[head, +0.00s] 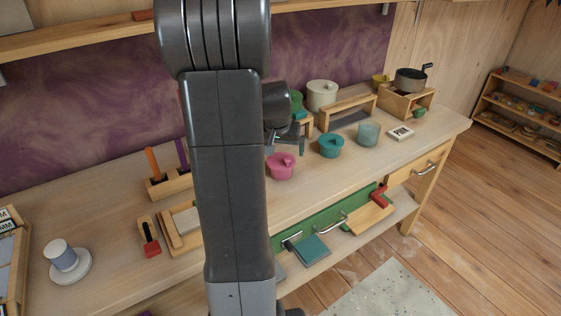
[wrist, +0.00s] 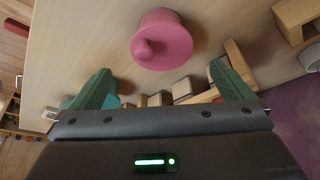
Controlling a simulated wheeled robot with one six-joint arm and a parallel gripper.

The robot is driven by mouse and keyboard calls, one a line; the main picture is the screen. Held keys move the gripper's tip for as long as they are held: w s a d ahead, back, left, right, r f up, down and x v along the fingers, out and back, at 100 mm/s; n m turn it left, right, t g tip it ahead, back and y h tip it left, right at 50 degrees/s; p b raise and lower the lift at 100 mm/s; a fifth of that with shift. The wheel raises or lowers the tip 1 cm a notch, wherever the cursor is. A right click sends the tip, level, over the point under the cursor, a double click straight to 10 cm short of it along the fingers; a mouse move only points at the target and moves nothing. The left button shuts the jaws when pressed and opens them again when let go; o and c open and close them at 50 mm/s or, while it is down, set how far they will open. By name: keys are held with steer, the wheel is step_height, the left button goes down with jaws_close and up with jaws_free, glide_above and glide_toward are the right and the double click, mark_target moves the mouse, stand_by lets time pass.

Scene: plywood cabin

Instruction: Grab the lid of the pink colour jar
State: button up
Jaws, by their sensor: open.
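The pink jar (head: 280,168) stands on the wooden worktop, its pink lid with a round knob on top. In the wrist view the pink lid (wrist: 165,42) shows at the top centre, its knob tilted toward the lower left of the picture. My gripper (head: 290,143) is above and just behind the pink jar in the head view. Its two green fingers are spread wide with nothing between them; in the wrist view the lid lies ahead of the gap between the fingertips. The head view partly hides the gripper behind my arm.
A wooden stand (head: 347,112) and a cream pot (head: 321,95) are behind. The worktop in front of the pink jar is clear.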

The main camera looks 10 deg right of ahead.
mark_target(281, 161)
steer(key=shift+p+x, duration=0.35)
steer(key=shift+x, duration=2.8)
steer(key=shift+a, duration=0.2)
steer(key=c, duration=0.9)
